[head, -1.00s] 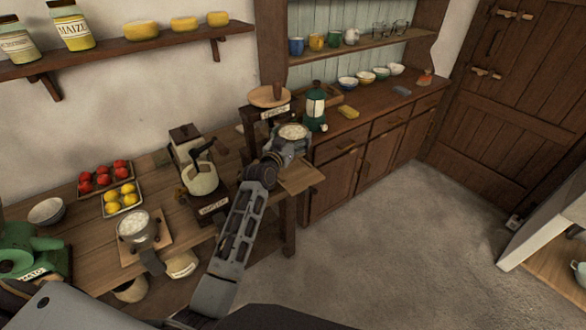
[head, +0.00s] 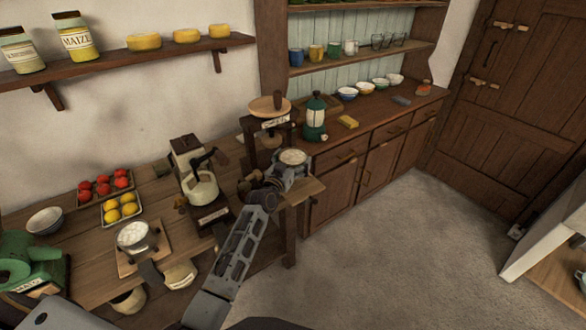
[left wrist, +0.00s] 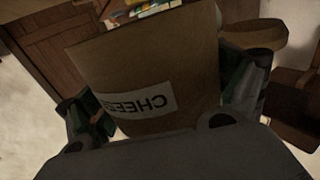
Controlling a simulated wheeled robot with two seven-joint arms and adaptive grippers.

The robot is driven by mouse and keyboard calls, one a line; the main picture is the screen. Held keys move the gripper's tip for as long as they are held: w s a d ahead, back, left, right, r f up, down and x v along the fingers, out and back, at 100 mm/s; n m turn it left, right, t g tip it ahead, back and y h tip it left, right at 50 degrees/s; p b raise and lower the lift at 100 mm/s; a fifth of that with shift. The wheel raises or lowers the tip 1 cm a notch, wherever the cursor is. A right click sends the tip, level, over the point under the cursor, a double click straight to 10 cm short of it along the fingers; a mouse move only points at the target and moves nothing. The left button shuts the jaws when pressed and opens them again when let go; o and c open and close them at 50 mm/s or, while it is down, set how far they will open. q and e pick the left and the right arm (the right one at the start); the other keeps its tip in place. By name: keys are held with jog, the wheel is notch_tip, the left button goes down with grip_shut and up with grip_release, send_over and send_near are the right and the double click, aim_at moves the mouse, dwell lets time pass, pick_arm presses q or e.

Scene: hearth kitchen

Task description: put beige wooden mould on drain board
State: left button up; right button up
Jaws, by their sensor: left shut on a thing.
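The beige wooden mould (left wrist: 150,70), with a label reading CHEESE, fills the left wrist view between my fingers. In the head view its pale, round top (head: 292,157) shows at the end of my left arm. My left gripper (head: 287,172) is shut on it and hides most of its side. A light wooden board (head: 308,190) at the table's right end shows partly from under the gripper. A second board (head: 160,236) lies further left, under a container with white contents (head: 133,235). I cannot tell whether the mould touches anything below. My right gripper is not in view.
Trays of red (head: 103,186) and yellow fruit (head: 121,208) lie further left. Floor is clear at right.

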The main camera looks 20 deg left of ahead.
aim_at(298, 160)
pick_arm(q)
jog(key=shift+f, duration=1.75)
jog(key=shift+f, duration=0.1)
jog(key=o, duration=1.2)
jog(key=shift+f, duration=0.15)
jog(key=s+a, duration=0.1)
jog(key=s, duration=1.1)
jog(key=shift+a+b, duration=0.35)
jog(key=shift+b, duration=0.05)
